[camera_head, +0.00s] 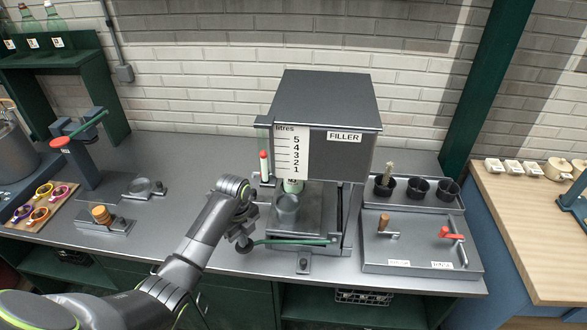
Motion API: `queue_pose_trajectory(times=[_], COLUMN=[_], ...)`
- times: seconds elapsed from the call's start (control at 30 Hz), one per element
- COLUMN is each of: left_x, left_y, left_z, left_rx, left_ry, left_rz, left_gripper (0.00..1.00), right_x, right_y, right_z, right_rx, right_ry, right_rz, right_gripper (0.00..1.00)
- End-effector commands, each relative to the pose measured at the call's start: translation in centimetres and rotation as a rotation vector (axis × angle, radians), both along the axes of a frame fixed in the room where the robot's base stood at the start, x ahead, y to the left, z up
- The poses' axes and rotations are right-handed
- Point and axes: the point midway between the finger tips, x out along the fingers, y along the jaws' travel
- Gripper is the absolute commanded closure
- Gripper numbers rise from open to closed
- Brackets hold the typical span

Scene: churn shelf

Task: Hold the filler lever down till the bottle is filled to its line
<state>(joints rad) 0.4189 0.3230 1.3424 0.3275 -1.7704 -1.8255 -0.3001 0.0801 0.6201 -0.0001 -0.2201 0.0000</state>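The filler (350,155) is a grey box with a litres scale (291,152) marked 1 to 5 on its front. A red-topped marker (264,163) stands left of the scale. Below the box, a pale green bottle (293,186) with a label is partly visible behind a grey cup-like part (287,208). Its fill level and line cannot be made out. The green filler lever (292,241) runs sideways low in front. My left gripper (246,244) is at the lever's left end, pointing down; its fingers are too small and dark to tell whether they grip it. My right gripper is out of view.
Right of the filler, a grey panel (408,262) carries a wooden-handled and a red-handled lever, with several black cups (418,188) behind. At left are a green-levered press (83,150) and a wooden board of coloured rings (22,215). Counter at back left is clear.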

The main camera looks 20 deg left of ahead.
Motion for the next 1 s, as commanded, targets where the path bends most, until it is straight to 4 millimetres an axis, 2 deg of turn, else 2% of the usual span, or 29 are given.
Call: queue_pose_trajectory(times=[0.03, 0.1, 0.47, 0.8, 1.0], left_x=[0.0, 0.1, 0.3, 0.5, 0.5], left_y=[-0.1, 0.0, 0.0, 0.2, 0.2], left_z=[0.8, 1.1, 1.2, 3.4, 3.6], left_rx=[-0.001, 0.0, 0.002, 0.004, 0.005], left_ry=[-0.001, -0.002, -0.009, -0.013, -0.011], left_rz=[-0.001, -0.001, -0.001, 0.0, 0.0], left_gripper=[1.0, 1.0, 1.0, 1.0, 1.0], right_x=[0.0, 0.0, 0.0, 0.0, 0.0], right_y=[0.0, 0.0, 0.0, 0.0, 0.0], right_z=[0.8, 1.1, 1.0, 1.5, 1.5], right_rx=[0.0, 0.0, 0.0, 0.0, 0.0], right_ry=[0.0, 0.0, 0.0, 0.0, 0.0], right_rz=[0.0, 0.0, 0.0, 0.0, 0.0], right_gripper=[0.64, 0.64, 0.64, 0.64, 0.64])
